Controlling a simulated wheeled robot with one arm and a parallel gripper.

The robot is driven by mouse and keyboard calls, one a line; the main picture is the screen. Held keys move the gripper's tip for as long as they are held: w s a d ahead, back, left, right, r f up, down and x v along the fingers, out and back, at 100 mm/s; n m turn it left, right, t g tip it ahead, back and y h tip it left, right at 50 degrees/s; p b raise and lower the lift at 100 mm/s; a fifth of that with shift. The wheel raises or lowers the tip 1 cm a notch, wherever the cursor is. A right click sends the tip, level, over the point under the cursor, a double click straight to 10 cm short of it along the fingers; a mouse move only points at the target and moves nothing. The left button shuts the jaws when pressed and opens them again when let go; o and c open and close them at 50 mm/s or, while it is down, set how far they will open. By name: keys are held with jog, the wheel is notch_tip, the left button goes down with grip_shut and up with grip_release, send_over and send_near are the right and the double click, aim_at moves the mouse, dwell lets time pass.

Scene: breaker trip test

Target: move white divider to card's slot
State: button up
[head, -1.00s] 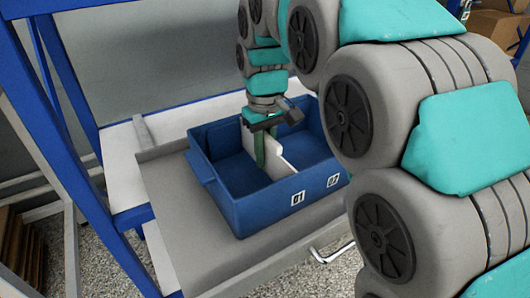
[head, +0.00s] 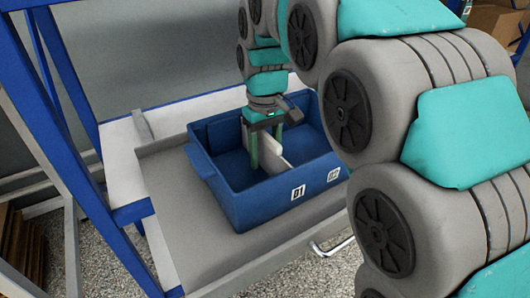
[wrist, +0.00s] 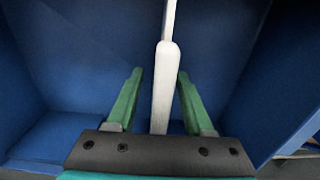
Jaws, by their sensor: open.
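The white divider (head: 271,150) stands upright across the inside of the blue bin (head: 262,209), splitting it into a left and a right compartment. In the wrist view the divider (wrist: 163,85) runs up the middle, between my two green fingers. My gripper (head: 267,150) is open and points down into the bin, with one finger on each side of the divider. The wrist view shows my gripper (wrist: 160,72) with a gap between each finger and the divider. I cannot make out a card or the slots.
Two small labels, a left one (head: 298,192) and a right one (head: 334,174), are on the bin's front wall. The bin sits in a grey drawer or tray (head: 185,225) with a metal handle (head: 333,248). Blue frame posts (head: 75,185) stand at the left.

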aim_at(265, 133)
jog(key=shift+r, duration=3.95)
